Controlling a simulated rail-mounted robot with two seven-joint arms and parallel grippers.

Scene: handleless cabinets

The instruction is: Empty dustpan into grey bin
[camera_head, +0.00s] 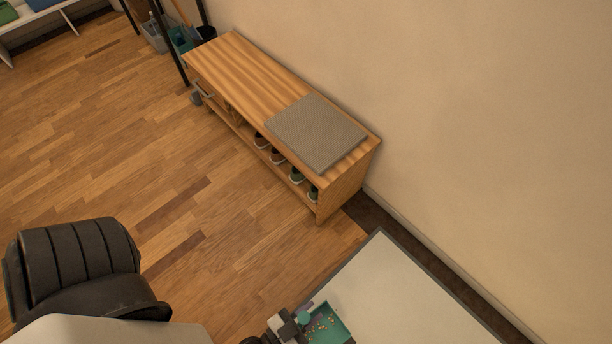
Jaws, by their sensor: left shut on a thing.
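A teal dustpan (332,330) shows at the bottom edge of the head view, with small light crumbs lying in it. My left gripper (301,320) is at its left end, shut on it. The dustpan is over or beside a white, dark-edged surface (400,290); I cannot tell the height between them. The lower part of the dustpan is cut off by the frame. I cannot make out a grey bin for certain; a grey container (155,38) with things in it stands far off at the top left. My right gripper is not in view.
A wooden bench (230,70) with shoes on its lower shelf and a grey mat (316,132) on top stands along the wall. A black, ribbed, chair-like shape (75,262) is at the lower left. A dark bucket (207,34) stands beyond the bench. The wood floor between is clear.

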